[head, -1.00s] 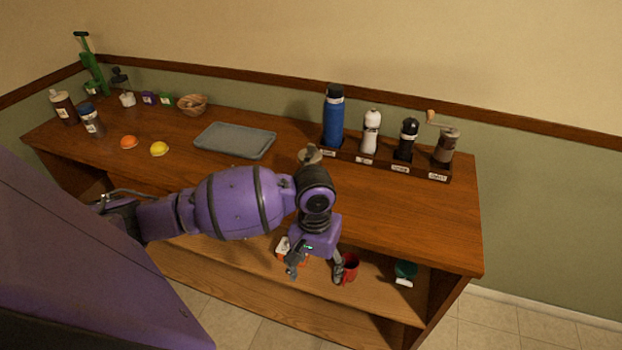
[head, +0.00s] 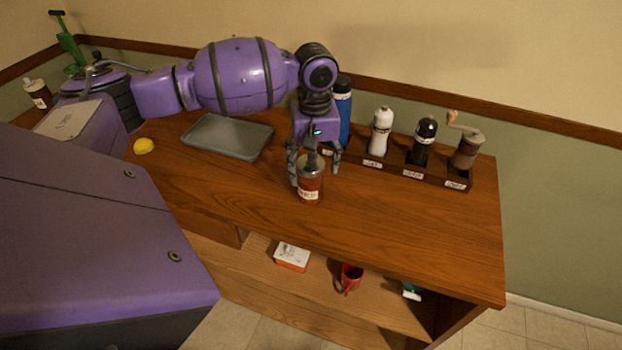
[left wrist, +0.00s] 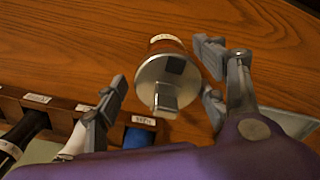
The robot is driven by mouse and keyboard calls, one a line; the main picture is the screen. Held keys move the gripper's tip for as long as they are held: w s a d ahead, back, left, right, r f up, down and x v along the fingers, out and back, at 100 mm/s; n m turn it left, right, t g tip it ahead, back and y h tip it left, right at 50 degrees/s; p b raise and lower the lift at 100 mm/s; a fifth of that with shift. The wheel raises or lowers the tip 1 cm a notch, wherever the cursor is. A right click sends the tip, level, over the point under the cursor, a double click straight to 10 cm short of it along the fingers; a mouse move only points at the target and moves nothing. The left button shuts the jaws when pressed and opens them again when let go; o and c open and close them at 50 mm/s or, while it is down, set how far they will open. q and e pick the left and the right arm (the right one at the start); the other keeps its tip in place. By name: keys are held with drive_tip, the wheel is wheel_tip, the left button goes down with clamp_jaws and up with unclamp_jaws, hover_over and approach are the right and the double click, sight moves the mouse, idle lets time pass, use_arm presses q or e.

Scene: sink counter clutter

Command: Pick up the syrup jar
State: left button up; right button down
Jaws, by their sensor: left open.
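The syrup jar (head: 310,187) stands upright on the wooden counter in the head view, a reddish-brown jar with a pale label and a metal lid with a dark spout. My left gripper (head: 314,178) is open, its fingers on either side of the jar and slightly behind it. In the left wrist view the jar's lid (left wrist: 167,82) shows between the open fingers (left wrist: 166,95), with gaps to the fingers. Whether any finger touches it I cannot tell. My right gripper is not in view.
A rack (head: 405,170) behind right holds a blue bottle (head: 343,112), white shaker (head: 381,131), black shaker (head: 423,142) and grinder (head: 467,150). A grey tray (head: 227,137) lies left. The counter right of the jar is clear. A red mug (head: 351,277) sits on the shelf below.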

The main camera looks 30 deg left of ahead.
use_arm(q)
drive_tip(key=f, duration=0.4)
drive_tip(key=shift+s+a, duration=0.1)
drive_tip(key=shift+s, duration=0.2)
drive_tip(key=shift+f, duration=0.3)
drive_tip(key=shift+w+f, duration=0.1)
drive_tip(key=c, duration=1.3)
drive_tip(key=shift+c, duration=1.2)
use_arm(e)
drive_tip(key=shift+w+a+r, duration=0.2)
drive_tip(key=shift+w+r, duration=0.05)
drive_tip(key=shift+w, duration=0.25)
